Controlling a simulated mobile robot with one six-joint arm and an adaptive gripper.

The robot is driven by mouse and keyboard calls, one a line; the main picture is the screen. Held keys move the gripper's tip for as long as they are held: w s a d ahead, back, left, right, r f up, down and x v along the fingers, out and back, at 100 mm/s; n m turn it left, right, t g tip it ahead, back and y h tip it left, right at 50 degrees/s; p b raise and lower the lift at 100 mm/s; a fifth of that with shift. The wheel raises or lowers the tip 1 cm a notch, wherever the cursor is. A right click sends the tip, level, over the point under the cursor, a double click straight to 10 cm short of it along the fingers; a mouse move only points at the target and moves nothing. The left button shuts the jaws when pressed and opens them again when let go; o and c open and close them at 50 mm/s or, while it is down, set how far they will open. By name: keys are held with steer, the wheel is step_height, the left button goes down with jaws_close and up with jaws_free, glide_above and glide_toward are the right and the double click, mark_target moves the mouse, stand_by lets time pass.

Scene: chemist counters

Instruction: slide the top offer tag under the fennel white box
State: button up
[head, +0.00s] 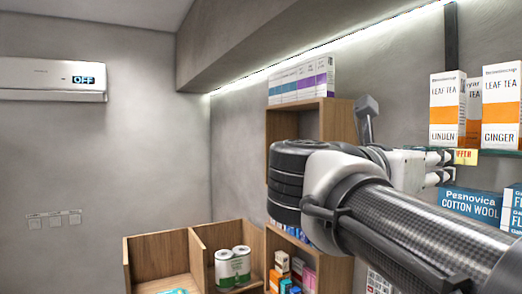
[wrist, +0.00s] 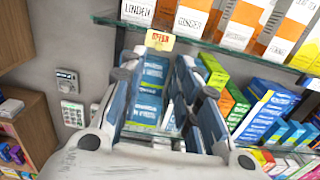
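A small yellow tag with red OFFER lettering (wrist: 160,40) is at the front edge of the upper glass shelf, below and between the Linden and Ginger boxes. It also shows in the head view (head: 467,157), partly hidden by my gripper. My gripper (wrist: 160,62) points at the tag with its two fingers apart, one on each side below it. In the head view my gripper (head: 448,167) is just left of the tag.
The Linden box (head: 446,108) and Ginger box (head: 501,110) stand on the glass shelf (wrist: 225,50). Below it are blue cotton wool boxes (head: 470,204) and several coloured boxes (wrist: 262,118), close to my fingers. A wooden shelf unit (head: 340,118) stands to the left.

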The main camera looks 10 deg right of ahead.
mark_target(459, 159)
steer(key=p+x, duration=0.2)
steer(key=x, duration=0.9)
steer(key=shift+a+p, duration=0.1)
steer(key=shift+p, duration=0.2)
steer(key=shift+c, duration=0.4)
jaws_close()
